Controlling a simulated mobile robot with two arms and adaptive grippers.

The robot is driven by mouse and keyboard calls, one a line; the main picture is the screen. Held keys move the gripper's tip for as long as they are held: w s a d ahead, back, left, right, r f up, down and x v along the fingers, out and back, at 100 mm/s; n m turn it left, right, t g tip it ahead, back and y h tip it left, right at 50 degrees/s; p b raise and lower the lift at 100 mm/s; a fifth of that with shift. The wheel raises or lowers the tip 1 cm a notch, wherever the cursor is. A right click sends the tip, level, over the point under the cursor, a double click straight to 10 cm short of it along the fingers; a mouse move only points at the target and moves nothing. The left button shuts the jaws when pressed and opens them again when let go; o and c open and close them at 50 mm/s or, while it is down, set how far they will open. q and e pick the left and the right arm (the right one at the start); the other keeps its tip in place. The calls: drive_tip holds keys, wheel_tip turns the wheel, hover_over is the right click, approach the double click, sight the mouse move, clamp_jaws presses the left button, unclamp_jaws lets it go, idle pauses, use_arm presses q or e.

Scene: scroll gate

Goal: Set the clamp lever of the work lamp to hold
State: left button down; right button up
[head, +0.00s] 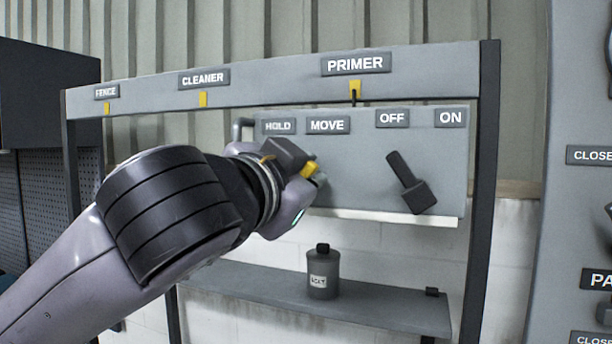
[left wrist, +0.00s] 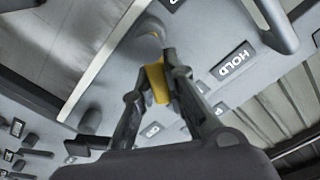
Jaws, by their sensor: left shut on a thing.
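The grey lamp panel (head: 345,185) carries a HOLD label (head: 278,127) and, to its right, a MOVE label (head: 327,125). My left gripper (head: 306,167) is in front of the panel, below these labels. In the left wrist view its two dark fingers (left wrist: 155,82) are closed around a yellow grip, which I take as the clamp lever (left wrist: 156,84); the yellow part also shows in the head view (head: 310,170). The gripper hides most of the lever, so its exact setting is hard to tell. The HOLD label also shows in the left wrist view (left wrist: 233,61).
A dark switch lever (head: 408,183) sits under the OFF and ON labels on the panel's right. A dark bottle (head: 322,272) stands on the shelf (head: 390,307) below. A rail (head: 270,80) runs above, and dark posts (head: 482,190) flank the frame.

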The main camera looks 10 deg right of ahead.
use_arm(q)
drive_tip(key=shift+w+a+n+b, duration=0.1)
drive_tip(key=shift+a+n+b, duration=0.05)
drive_tip(key=shift+n+b, duration=0.7)
drive_tip(key=n+b, duration=0.2)
drive_tip(key=n, duration=0.1)
drive_tip(key=a+n+b, duration=0.1)
drive_tip(key=shift+w+a+r+n, duration=0.15)
drive_tip(key=shift+w+n, duration=0.1)
drive_tip(key=shift+w, duration=0.15)
drive_tip(key=n, duration=0.1)
drive_tip(key=n+b, duration=0.1)
drive_tip(key=a+n+b, duration=0.1)
drive_tip(key=n, duration=0.1)
drive_tip(key=shift+w, duration=0.4)
drive_tip(key=shift+w+a+n+b, duration=0.2)
drive_tip(key=shift+n+b, duration=0.25)
drive_tip(key=shift+n, duration=0.5)
drive_tip(key=shift+w+a+n+b, duration=0.1)
drive_tip(key=shift+a+n+b, duration=0.25)
drive_tip(key=shift+n, duration=0.6)
drive_tip(key=c, duration=1.6)
unclamp_jaws()
drive_tip(key=shift+a, duration=0.1)
